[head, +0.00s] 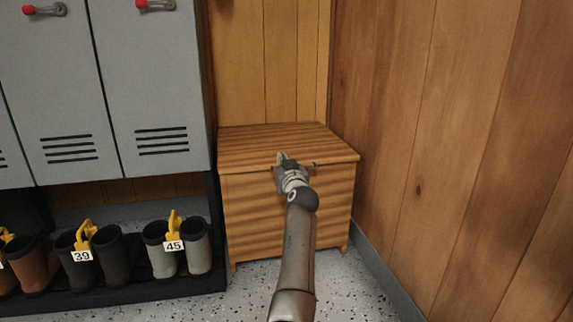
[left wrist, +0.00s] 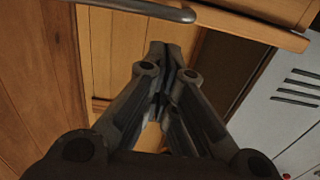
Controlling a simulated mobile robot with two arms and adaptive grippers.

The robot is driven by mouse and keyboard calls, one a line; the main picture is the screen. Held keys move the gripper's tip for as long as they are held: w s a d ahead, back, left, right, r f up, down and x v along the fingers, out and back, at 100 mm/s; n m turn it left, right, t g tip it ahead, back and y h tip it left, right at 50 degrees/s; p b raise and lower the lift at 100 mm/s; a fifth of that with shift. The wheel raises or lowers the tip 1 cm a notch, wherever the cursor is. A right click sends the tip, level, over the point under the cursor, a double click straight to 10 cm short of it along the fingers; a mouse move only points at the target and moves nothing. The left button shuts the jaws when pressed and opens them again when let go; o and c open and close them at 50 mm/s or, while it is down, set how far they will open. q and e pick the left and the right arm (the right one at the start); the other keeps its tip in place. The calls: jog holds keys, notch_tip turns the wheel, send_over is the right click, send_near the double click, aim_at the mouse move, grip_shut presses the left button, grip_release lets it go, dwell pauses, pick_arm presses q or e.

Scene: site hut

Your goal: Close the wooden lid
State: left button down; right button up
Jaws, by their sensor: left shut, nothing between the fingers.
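The wooden lid (head: 265,145) lies flat or nearly flat on top of the wooden chest (head: 245,215) in the head view; I cannot tell whether a thin gap is left under it. My left gripper (head: 282,159) is at the middle of the lid's front edge, shut and empty. It hides part of that edge; whether it touches is unclear. In the left wrist view my left gripper (left wrist: 160,85) has its fingers together, and a dark grey bar (left wrist: 140,9) runs near a wooden edge (left wrist: 250,29) at the top. My right gripper is not in view.
Grey lockers (head: 150,90) stand left of the chest. Several boots (head: 110,255) with yellow number tags sit on a dark rack (head: 150,294) below them. A wood-panelled wall (head: 450,150) is close on the right. The speckled floor (head: 345,290) in front of the chest is clear.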

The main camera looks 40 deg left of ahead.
pick_arm(q)
jog(key=s+d+f+p, duration=0.2)
jog(key=s+d+f, duration=0.3)
jog(key=d, duration=0.1)
jog(key=shift+s+d, duration=0.25)
jog(key=shift+s, duration=0.05)
